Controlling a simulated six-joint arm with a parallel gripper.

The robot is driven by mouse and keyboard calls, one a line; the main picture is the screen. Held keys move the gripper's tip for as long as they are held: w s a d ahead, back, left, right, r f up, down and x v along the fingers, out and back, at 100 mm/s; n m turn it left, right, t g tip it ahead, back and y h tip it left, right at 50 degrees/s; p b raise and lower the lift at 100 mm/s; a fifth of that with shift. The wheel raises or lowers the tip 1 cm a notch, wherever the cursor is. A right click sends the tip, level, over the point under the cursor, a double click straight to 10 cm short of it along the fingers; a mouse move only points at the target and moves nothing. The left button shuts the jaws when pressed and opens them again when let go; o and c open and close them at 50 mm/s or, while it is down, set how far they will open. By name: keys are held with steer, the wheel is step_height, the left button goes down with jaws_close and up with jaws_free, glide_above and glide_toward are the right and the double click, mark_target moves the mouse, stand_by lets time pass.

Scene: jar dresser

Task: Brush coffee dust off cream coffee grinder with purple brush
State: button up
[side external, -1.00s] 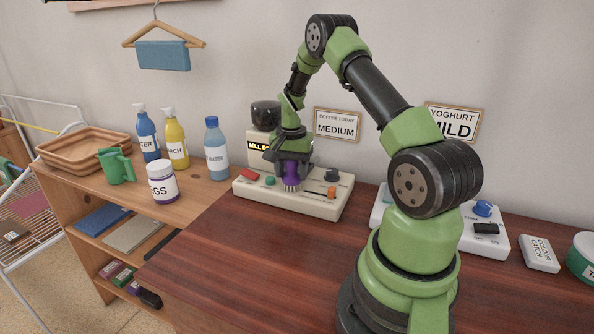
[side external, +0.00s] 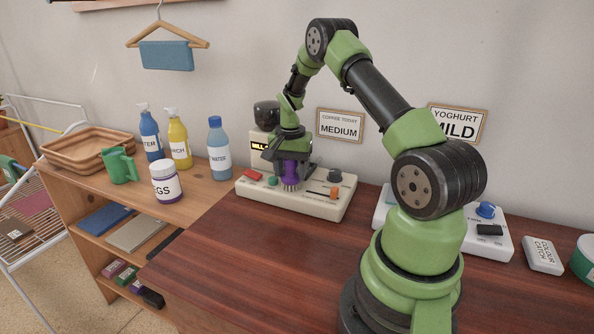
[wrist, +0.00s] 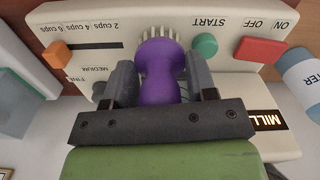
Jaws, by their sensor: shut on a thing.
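The cream coffee grinder (side external: 318,208) stands at the back of the dark wood table in the side external view, with a dark hopper (side external: 266,115) behind. Its panel in the wrist view (wrist: 185,18) carries a red switch (wrist: 264,50), a green button (wrist: 205,45) and an orange slider (wrist: 56,54). My gripper (wrist: 158,85) is shut on the purple brush (wrist: 158,72), and the brush also shows in the side external view (side external: 290,172). The bristles (wrist: 162,36) point down at the panel, between the green button and the slider. I cannot tell whether they touch it. I cannot make out coffee dust.
A white control box (side external: 497,246) with a blue knob stands to the right. The table front is clear.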

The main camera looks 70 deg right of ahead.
steer(key=s, duration=0.3)
steer(key=shift+s, duration=0.25)
steer(key=shift+w, duration=1.85)
steer(key=shift+s, duration=1.85)
steer(key=shift+w, duration=1.9)
steer(key=s, duration=0.4)
step_height(320, 180, up, 8)
steer(key=shift+w+a, duration=0.1)
